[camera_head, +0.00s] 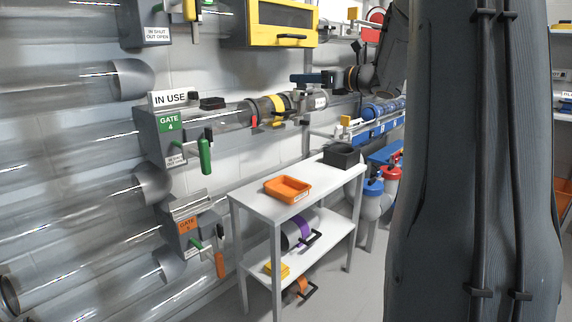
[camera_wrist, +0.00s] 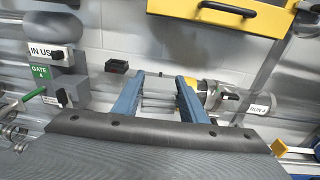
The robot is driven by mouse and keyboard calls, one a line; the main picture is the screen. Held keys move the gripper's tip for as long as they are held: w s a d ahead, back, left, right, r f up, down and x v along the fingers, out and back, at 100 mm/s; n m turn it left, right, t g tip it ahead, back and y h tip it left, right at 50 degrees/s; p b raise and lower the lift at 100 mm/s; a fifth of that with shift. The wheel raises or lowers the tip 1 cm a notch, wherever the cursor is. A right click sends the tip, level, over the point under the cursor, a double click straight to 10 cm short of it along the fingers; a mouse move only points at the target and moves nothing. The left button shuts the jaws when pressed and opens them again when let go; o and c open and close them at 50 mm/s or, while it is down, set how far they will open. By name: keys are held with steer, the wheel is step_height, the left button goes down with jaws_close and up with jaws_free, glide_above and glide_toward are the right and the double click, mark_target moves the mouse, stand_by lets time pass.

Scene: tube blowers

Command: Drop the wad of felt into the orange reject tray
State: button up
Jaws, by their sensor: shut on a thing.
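The orange reject tray (camera_head: 287,190) lies on the top of a white two-level table in the head view. It looks empty, and it is out of the wrist view. My gripper (camera_head: 302,78) is above and beyond the tray, near the pipes along the wall. In the wrist view its two blue fingers (camera_wrist: 160,82) stand apart, with a pale grey thing between them. It appears to be the wad of felt (camera_wrist: 160,84), shut in the fingers, but it blends with the pale wall and its outline is unclear.
A dark grey tray (camera_head: 342,155) stands behind the orange one on the white table (camera_head: 318,184). Clear pipes and the gate 4 box (camera_head: 168,124) line the wall. A yellow cabinet (camera_head: 282,23) hangs above. My arm covers much of the right side.

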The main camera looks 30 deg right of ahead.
steer(key=w+a+f+b, duration=0.1)
steer(key=f+b, duration=0.1)
steer(key=f, duration=1.2)
steer(key=w+a+f+b, duration=0.1)
steer(key=w+f+b, duration=0.1)
steer(key=f, duration=1.3)
steer(key=shift+w+a+m+h, duration=0.25)
steer(key=shift+a+m+h, duration=0.05)
steer(key=shift+a+h, duration=0.1)
steer(key=shift+r, duration=0.1)
steer(key=o, duration=1.1)
steer(key=shift+s, duration=0.1)
steer(key=v, duration=0.7)
steer(key=shift+s, duration=0.35)
